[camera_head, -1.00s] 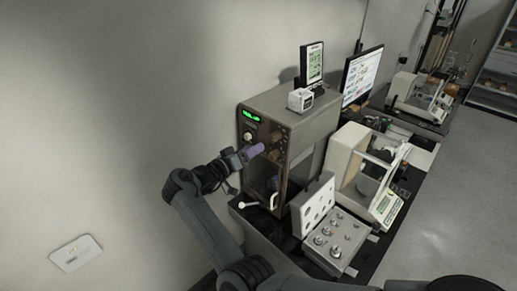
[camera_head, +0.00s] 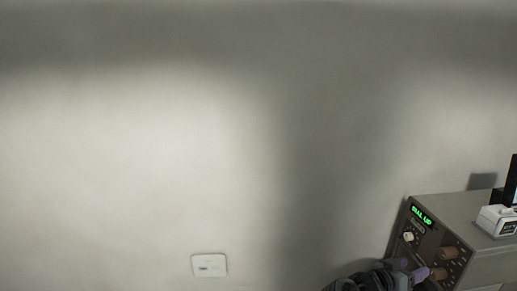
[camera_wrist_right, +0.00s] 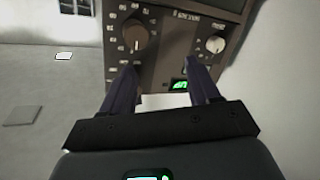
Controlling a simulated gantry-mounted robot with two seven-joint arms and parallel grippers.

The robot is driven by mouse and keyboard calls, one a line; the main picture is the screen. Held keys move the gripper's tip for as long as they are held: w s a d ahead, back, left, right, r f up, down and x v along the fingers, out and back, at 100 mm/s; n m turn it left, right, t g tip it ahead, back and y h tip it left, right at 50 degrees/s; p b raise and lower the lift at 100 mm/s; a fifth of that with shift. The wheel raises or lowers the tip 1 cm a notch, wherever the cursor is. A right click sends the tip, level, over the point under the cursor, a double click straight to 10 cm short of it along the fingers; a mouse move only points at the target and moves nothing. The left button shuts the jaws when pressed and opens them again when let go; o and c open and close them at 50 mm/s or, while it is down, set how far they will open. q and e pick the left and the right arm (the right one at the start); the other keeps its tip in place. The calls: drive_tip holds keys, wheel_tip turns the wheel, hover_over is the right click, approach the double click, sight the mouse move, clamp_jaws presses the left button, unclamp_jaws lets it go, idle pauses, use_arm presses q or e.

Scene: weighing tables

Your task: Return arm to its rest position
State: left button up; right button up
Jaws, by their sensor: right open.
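My right gripper (camera_head: 411,271) shows at the lower right edge of the head view, in front of the knobbed panel of a grey-brown instrument (camera_head: 447,228) with a lit green display. In the right wrist view the gripper (camera_wrist_right: 163,80) has its two dark purple fingers apart with nothing held between them. The instrument's panel (camera_wrist_right: 175,62) with a large dark knob (camera_wrist_right: 136,36) and a smaller light knob (camera_wrist_right: 215,44) lies just beyond the fingertips. I cannot tell whether a finger touches the panel. My left gripper is not in view.
A small white box (camera_head: 497,220) stands on top of the instrument, beside a dark screen (camera_head: 511,182) cut off by the frame edge. A white wall plate (camera_head: 209,265) is on the wall. The rest of the head view is bare wall (camera_head: 140,140).

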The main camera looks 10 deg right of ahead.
drive_tip(key=s+a+f+n+t+y, duration=0.3)
drive_tip(key=a+f+n+t+y, duration=0.65)
drive_tip(key=a, duration=0.45)
drive_tip(key=s+a+f+n+g+y, duration=0.35)
drive_tip(key=s+a+f+y, duration=0.3)
drive_tip(key=s+a, duration=0.6)
drive_tip(key=s+a+n+g+y, duration=0.15)
drive_tip(key=s+a+g, duration=0.5)
drive_tip(key=s, duration=0.85)
wheel_tip(320, 180, up, 12)
drive_tip(key=w+t+p, duration=0.1)
drive_tip(key=t+p, duration=0.1)
drive_tip(key=p, duration=1.1)
drive_tip(key=shift+w+a+r, duration=0.15)
drive_tip(key=shift+a+r, duration=0.05)
drive_tip(key=shift+a, duration=0.25)
drive_tip(key=shift+h, duration=0.25)
